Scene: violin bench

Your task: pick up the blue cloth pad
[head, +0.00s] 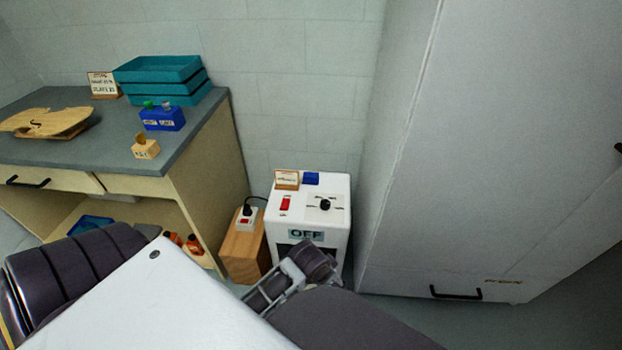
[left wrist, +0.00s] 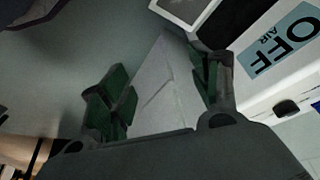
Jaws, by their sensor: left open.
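A small flat blue piece (head: 311,178), which looks like the blue cloth pad, lies on top of the white machine (head: 341,205), behind its controls. In the head view my own arm links hide most of the gripper. My right gripper is not in view.
On the machine's top stand a small sign (head: 287,179), a red switch (head: 285,203) and a black knob (head: 325,204). A wooden block with a socket (head: 243,250) stands to its left. A tall white cabinet (head: 480,140) rises close on the right. The bench (head: 150,165) is at left.

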